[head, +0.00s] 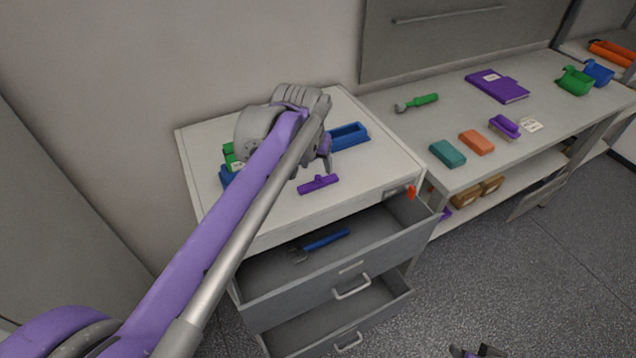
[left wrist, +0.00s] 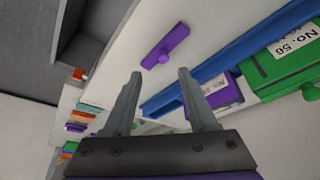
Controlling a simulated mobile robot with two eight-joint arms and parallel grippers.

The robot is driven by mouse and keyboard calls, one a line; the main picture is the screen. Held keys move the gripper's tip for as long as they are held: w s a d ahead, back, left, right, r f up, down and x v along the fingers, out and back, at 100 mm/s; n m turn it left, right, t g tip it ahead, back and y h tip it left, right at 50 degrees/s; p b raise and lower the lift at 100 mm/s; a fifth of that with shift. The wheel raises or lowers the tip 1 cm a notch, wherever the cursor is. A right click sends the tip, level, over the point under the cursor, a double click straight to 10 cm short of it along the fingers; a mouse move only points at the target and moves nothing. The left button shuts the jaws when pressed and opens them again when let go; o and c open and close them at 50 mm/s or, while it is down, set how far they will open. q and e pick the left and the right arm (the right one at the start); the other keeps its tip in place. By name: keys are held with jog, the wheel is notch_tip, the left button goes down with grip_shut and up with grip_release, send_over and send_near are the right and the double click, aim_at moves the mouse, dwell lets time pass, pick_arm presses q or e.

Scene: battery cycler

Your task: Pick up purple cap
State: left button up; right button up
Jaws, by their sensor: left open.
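The purple cap (head: 318,184), a flat bar with a small round knob, lies on the white cabinet top near its front edge. It also shows in the left wrist view (left wrist: 165,47), just beyond my fingertips. My left gripper (left wrist: 160,74) is open and empty, its two grey fingers apart, with the cap ahead of them and not touched. In the head view my left arm hides most of this gripper, which is over the cabinet top behind the cap. A small part of what looks like my right gripper (head: 478,352) shows at the bottom edge; its jaws are unclear.
A blue tray (head: 350,136) and green and blue boxes (head: 229,155) stand behind the cap. The open drawer (head: 375,240) below holds a blue tool (head: 326,240). The bench (head: 445,118) at right carries several objects. The cabinet top around the cap is clear.

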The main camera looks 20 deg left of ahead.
aim_at(318, 177)
pick_arm(q)
jog(key=x, duration=0.7)
jog(key=shift+a, duration=0.3)
grip_shut()
